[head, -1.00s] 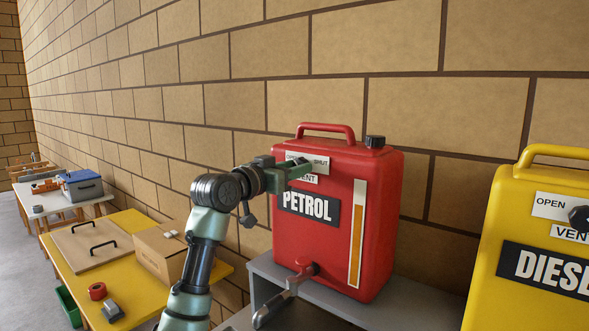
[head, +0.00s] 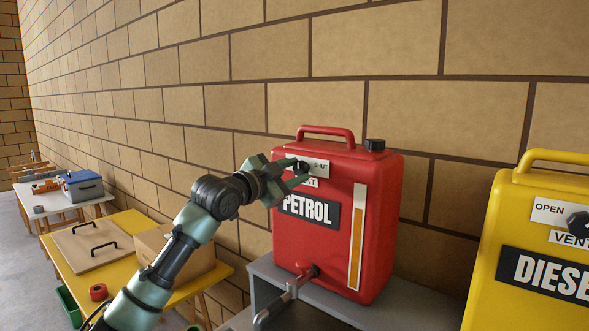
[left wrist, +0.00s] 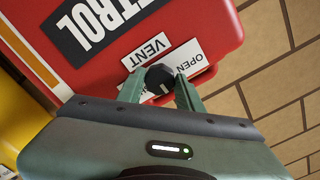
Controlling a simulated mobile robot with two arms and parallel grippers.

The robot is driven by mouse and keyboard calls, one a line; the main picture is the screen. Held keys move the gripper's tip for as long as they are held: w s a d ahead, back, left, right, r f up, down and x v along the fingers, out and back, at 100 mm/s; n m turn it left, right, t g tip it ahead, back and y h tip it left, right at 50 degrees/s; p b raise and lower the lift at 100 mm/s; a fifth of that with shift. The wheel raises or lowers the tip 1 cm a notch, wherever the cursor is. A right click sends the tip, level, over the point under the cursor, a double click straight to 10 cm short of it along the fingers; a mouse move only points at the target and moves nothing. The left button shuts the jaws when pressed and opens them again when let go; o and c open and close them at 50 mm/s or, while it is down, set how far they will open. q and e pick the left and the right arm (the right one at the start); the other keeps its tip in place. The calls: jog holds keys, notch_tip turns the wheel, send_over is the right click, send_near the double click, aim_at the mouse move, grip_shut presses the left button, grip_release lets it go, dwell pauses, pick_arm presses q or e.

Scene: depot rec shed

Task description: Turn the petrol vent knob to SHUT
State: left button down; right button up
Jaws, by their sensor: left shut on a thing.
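The red petrol can (head: 376,200) stands upright by the wall, with a PETROL label (head: 309,210) on its front. Its dark round vent knob (left wrist: 159,76) sits on a white plate (left wrist: 190,60), by a VENT label (left wrist: 147,50). In the left wrist view the word OPEN is readable. In the head view SHUT (head: 321,167) is readable to the right of the knob. My left gripper (head: 300,170) is shut on the knob, one finger on each side. A pale mark shows on the knob, but I cannot tell which word it points to. My right gripper is not in view.
A yellow diesel can (head: 535,225) with its own vent knob (head: 580,221) stands to the right. Both cans are near a brick wall. A grey stand (head: 400,302) holds the red can. A yellow table (head: 125,225) with a board and a box is at left.

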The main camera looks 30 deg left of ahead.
pick_arm(q)
jog(key=m+p, duration=0.2)
jog(key=m, duration=0.1)
jog(key=shift+r, duration=0.15)
jog(key=m+p, duration=0.2)
jog(key=shift+m, duration=0.3)
jog(key=m+p, duration=0.3)
jog(key=shift+m+p, duration=0.45)
jog(key=shift+m, duration=0.05)
jog(key=shift+f, duration=0.25)
jog(key=c, duration=0.9)
grip_release()
jog(key=shift+r, duration=0.1)
